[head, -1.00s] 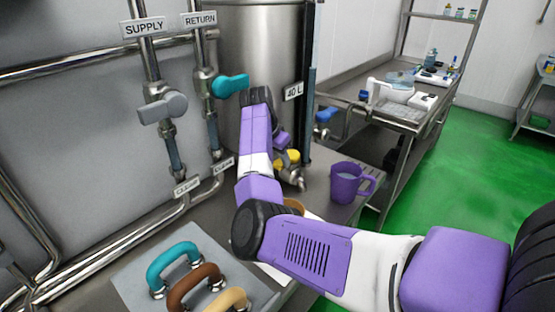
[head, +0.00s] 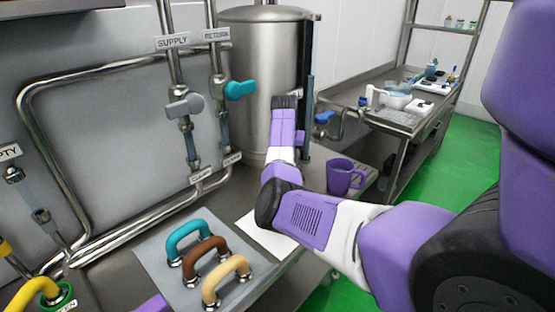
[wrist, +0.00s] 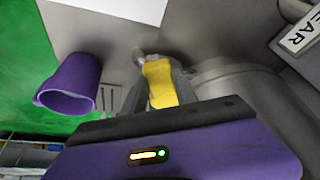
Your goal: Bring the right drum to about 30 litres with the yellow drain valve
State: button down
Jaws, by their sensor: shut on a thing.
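The steel drum (head: 265,80) stands upright at the back, with a narrow vertical sight tube (head: 311,95) along its right side. No liquid level can be read on the tube. The yellow drain valve handle (wrist: 159,86) shows in the wrist view between the fingers of my gripper (wrist: 160,78), which is shut on it. In the head view my arm hides the valve and my gripper at the drum's foot. A purple mug (head: 341,177) stands upright on the bench right of my arm; it also shows in the wrist view (wrist: 72,85).
Left of the drum, pipes carry a grey supply valve (head: 184,105) and a teal return valve (head: 240,90). A plate with teal, brown and tan handles (head: 226,280) lies in front. A blue tap (head: 325,117) and a side table (head: 405,118) stand right. Green floor lies beyond.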

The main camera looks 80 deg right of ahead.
jog(key=shift+r, duration=0.1)
dwell(0.3)
jog(key=c, duration=1)
grip_release()
jog(key=shift+o, duration=0.2)
jog(key=b+v, duration=0.1)
jog(key=v, duration=0.6)
jog(key=shift+a+r, duration=0.2)
jog(key=shift+r, duration=0.1)
